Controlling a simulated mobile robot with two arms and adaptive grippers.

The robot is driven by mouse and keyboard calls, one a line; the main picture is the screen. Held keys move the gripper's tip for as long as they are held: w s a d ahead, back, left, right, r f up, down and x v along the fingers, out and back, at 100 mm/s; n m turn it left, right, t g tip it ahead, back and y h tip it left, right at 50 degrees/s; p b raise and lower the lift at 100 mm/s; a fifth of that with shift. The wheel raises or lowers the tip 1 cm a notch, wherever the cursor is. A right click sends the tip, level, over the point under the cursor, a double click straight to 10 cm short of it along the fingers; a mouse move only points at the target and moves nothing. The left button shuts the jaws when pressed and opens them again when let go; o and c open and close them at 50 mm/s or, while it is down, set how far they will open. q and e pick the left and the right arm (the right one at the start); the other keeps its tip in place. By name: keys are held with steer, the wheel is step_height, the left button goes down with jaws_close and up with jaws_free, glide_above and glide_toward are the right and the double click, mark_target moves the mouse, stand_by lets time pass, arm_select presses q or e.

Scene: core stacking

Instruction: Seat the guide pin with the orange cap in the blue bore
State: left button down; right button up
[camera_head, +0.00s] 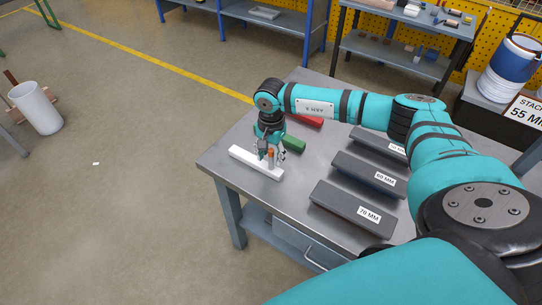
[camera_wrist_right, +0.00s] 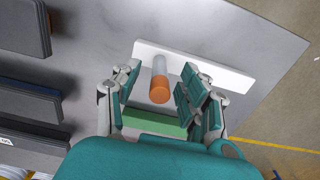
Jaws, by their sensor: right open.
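The guide pin is a pale cylinder with an orange cap (camera_head: 271,151). It stands roughly upright at the white block (camera_head: 250,160); whether it sits in a hole there is hidden. In the right wrist view the orange cap (camera_wrist_right: 160,92) faces the camera, with the pale shaft behind it, over the white block (camera_wrist_right: 225,77). My right gripper (camera_head: 267,154) points down over the white block. It is open, with its fingers (camera_wrist_right: 159,88) on either side of the pin and gaps visible. I cannot make out the blue bore clearly. My left gripper is not in view.
A green block (camera_head: 294,144) lies beside the gripper, and a red block (camera_head: 307,121) lies behind it. Dark blocks, including one labelled 60 MM (camera_head: 362,172) and one labelled 70 MM (camera_head: 345,206), lie to the right. The grey table's (camera_head: 222,156) left edge is near the white block.

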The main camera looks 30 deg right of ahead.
steer(key=shift+f, duration=0.1)
steer(key=shift+c, duration=0.2)
jaws_close()
